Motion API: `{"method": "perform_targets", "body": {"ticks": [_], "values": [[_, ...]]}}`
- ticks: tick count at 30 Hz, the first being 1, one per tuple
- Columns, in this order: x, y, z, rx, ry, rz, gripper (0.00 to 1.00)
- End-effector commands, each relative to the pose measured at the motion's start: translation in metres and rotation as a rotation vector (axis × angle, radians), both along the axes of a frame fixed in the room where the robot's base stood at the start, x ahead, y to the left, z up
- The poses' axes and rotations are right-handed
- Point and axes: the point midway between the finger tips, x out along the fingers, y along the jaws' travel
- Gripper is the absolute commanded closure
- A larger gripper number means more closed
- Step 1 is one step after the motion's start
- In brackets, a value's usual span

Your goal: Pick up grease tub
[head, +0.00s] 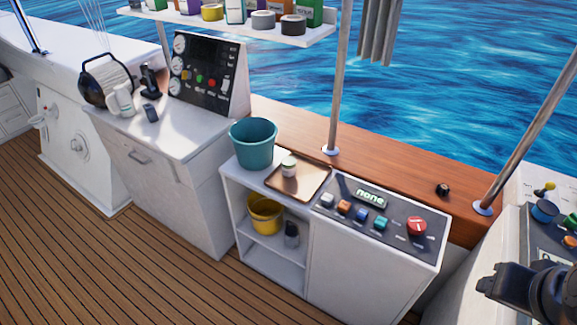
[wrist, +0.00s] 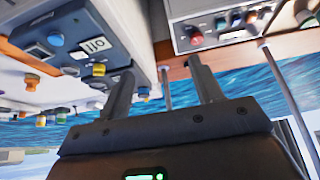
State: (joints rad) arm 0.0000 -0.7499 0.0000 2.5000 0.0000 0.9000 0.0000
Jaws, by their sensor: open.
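A small pale lidded tub (head: 289,167), which looks like the grease tub, stands upright on a tan tray (head: 312,181) on the white counter. Its label is too small to read. Several round tins also stand on the high shelf (head: 232,29), and I cannot read their names. My gripper (head: 487,281) is at the lower right of the head view, well to the right of the tray and apart from it. In the wrist view my gripper (wrist: 160,85) shows two spread fingers with nothing held between them. I cannot make out the tub in the wrist view.
A teal bucket (head: 253,144) stands left of the tray. A control panel (head: 375,219) with buttons lies right of it. A yellow bucket (head: 264,214) and a dark bottle (head: 291,234) sit in the open cabinet below. A metal pole (head: 340,85) rises behind. The wooden deck (head: 90,255) is clear.

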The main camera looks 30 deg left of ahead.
Motion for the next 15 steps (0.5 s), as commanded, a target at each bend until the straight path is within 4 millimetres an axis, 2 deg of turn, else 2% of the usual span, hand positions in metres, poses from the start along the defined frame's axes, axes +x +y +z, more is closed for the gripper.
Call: {"method": "perform_targets", "body": {"ticks": [8, 11, 15], "values": [[0.006, 0.002, 0.004, -0.001, 0.001, 0.008, 0.4], [0.023, 0.008, 0.012, -0.003, 0.006, 0.031, 0.4], [0.063, 0.026, 0.03, -0.01, 0.014, 0.087, 0.4]]}}
